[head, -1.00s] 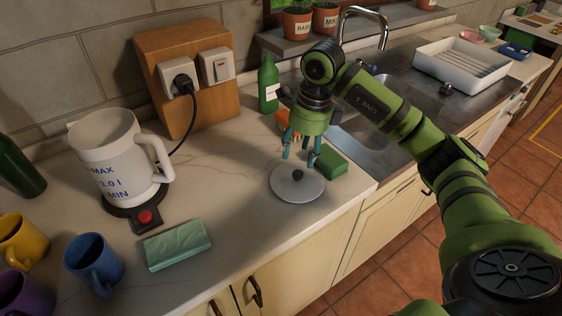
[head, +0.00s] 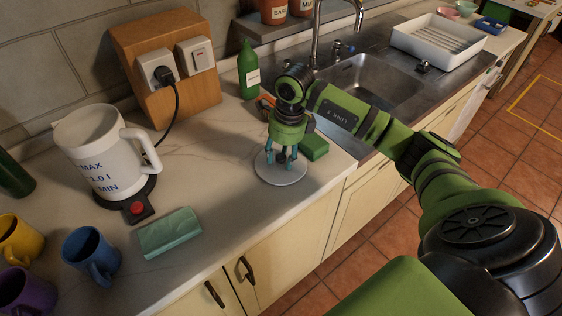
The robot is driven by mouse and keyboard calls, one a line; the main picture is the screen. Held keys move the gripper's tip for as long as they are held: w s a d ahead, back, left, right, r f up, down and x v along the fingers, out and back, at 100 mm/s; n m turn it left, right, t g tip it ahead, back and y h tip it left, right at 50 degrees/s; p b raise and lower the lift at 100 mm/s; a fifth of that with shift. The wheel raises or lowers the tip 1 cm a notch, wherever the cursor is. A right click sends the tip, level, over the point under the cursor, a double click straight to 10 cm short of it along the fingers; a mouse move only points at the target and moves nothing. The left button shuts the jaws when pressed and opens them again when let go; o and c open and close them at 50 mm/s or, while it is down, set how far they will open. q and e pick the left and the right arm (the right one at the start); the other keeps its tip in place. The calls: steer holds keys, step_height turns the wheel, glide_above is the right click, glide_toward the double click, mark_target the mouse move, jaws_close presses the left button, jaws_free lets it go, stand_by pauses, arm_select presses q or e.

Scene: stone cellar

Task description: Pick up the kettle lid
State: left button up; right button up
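The kettle lid (head: 284,178) is a pale round disc lying flat on the worktop near its front edge. My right gripper (head: 280,160) is directly above it, pointing down, with its teal fingers spread around the lid's middle. The fingers hide the lid's dark knob, and I cannot tell whether they touch it. The white kettle (head: 92,158) stands upright and lidless on its dark base at the left, its handle toward the right. My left gripper is not in view.
A green sponge (head: 314,147) lies close behind the lid, and a green bottle (head: 249,75) stands farther back. A folded teal cloth (head: 169,234) and a blue mug (head: 90,256) are at the front left. The sink (head: 370,80) is at the back right.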

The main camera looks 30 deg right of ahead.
jaws_close()
steer(key=shift+r, duration=0.1)
